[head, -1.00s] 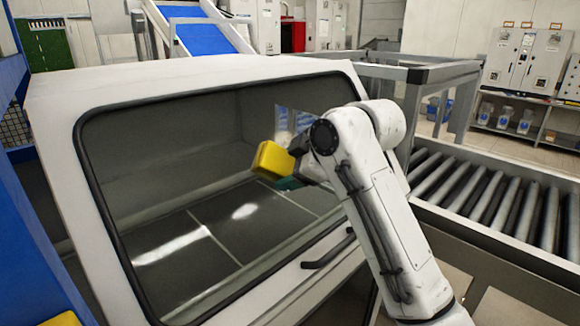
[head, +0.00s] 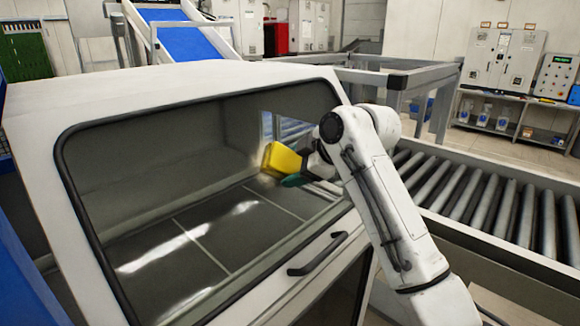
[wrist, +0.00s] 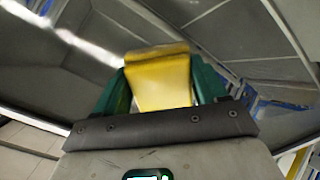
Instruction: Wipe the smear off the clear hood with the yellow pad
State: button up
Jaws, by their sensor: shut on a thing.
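The yellow pad (head: 281,160) is in my gripper (head: 297,170), in front of the right part of the clear hood (head: 110,165). In the wrist view the pad (wrist: 158,75) sits between the two green fingers of my gripper (wrist: 160,88), which are shut on it. The hood is a large clear window in a white frame. A pale, hazy patch, perhaps the smear (head: 262,150), shows around the pad's left edge. I cannot tell whether the pad touches the hood.
A black handle (head: 318,254) sticks out from the frame below the window. A roller conveyor (head: 480,208) with a grey rail frame lies to the right. A blue belt ramp (head: 188,35) rises behind the hood. A control cabinet (head: 503,62) stands at the back right.

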aim_at(258, 170)
jog(key=shift+w+d+p, duration=0.4)
jog(key=shift+w+d, duration=0.95)
jog(key=shift+w, duration=0.25)
jog(key=shift+a, duration=0.1)
jog(key=shift+s+a+f, duration=0.1)
jog(key=shift+s+a, duration=0.2)
jog(key=shift+s+a+p, duration=0.4)
jog(key=shift+s+a, duration=0.65)
jog(key=shift+s, duration=0.3)
jog(key=shift+s+a+p, duration=0.4)
jog(key=shift+s+a, duration=0.6)
jog(key=shift+s, duration=0.35)
jog(key=shift+s+a+p, duration=0.4)
jog(key=shift+s+a, duration=0.65)
jog(key=shift+s, duration=0.3)
jog(key=shift+w+a+r+p, duration=0.25)
jog(key=shift+a+r+p, duration=0.15)
jog(key=shift+r, duration=0.2)
jog(key=shift+w+a+r+p, duration=0.25)
jog(key=shift+r+p, duration=0.1)
jog(key=shift+r, duration=0.2)
jog(key=shift+w+d+f, duration=0.1)
jog(key=shift+w+d, duration=1.1)
jog(key=shift+w, duration=0.25)
jog(key=shift+w+d+r, duration=0.1)
jog(key=shift+w+d, duration=1.05)
jog(key=shift+w, duration=0.3)
jog(key=shift+w+d+f, duration=0.1)
jog(key=shift+w+d, duration=1.1)
jog(key=shift+w, duration=0.25)
